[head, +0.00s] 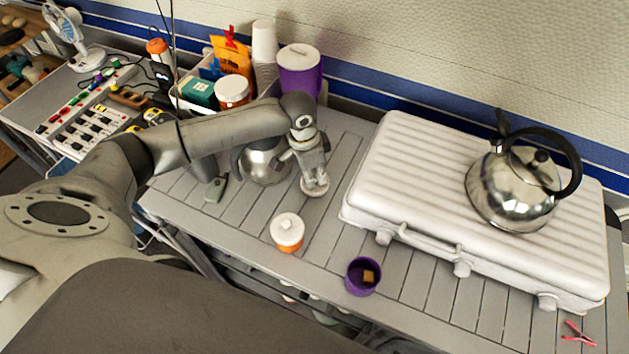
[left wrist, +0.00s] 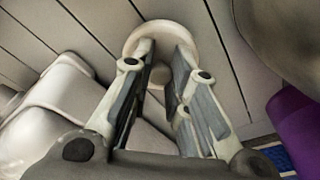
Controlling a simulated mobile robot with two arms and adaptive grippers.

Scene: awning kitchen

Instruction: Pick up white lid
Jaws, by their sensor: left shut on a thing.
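A round white lid (head: 315,189) is at the tips of my left gripper (head: 313,172), over the slatted table left of the white case. In the left wrist view, the pale lid (left wrist: 163,29) shows as a round rim beyond the fingertips. My left gripper (left wrist: 161,62) is shut on it there, with the fingers on either side of its middle part. The fingers hide part of the lid. I cannot tell whether the lid touches the table. My right gripper is not in view.
A purple cup (head: 360,286) with a small tan piece inside and an orange jar (head: 287,232) with a white top stand near the front. A kettle (head: 512,190) is on the white case (head: 420,165). A purple canister (head: 300,75) stands behind. Bare slats lie between.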

